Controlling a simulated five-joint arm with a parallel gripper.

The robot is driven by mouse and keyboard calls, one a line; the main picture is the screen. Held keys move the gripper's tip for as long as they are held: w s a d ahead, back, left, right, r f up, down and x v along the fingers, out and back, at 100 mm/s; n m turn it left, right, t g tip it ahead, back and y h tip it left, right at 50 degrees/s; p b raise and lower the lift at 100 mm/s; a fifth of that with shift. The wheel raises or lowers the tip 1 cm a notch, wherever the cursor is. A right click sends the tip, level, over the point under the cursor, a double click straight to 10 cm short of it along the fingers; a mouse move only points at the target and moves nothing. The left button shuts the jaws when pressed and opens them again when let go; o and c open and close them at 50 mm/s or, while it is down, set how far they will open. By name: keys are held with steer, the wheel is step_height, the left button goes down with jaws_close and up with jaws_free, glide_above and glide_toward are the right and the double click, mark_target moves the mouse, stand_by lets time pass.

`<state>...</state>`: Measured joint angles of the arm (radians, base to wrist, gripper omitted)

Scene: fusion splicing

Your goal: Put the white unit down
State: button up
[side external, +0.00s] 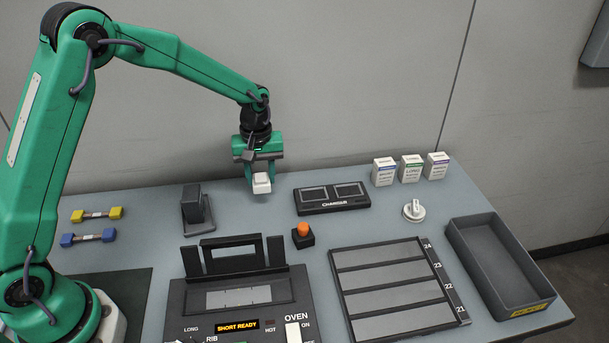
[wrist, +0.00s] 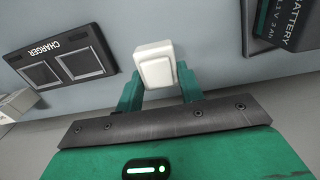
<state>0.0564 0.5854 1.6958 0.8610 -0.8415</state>
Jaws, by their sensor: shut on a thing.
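The white unit (side external: 261,184) is a small pale block held between the fingers of my gripper (side external: 258,172), at the back of the table left of the charger. In the wrist view the white unit (wrist: 156,66) sits between the two green fingers of my gripper (wrist: 158,92), which is shut on it. It appears just above the tabletop; I cannot tell whether its underside touches the surface.
The black charger (side external: 332,198) with two empty-looking bays is close on the right. A dark stand (side external: 196,208) is to the left. An orange button (side external: 303,235) and the oven (side external: 240,295) are in front. Slotted tray (side external: 392,285) and grey bin (side external: 500,262) lie right.

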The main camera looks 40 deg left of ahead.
mark_target(260, 185)
steer(key=shift+w+a+f, duration=0.3)
steer(key=shift+a+f, duration=0.05)
steer(key=shift+a, duration=0.15)
steer(key=shift+w+a+f, duration=0.25)
steer(key=shift+a+f, duration=0.05)
steer(key=shift+a, duration=0.15)
steer(key=shift+f, duration=2)
steer(key=shift+f, duration=0.15)
steer(key=o, duration=1)
steer(key=shift+r, duration=6.2)
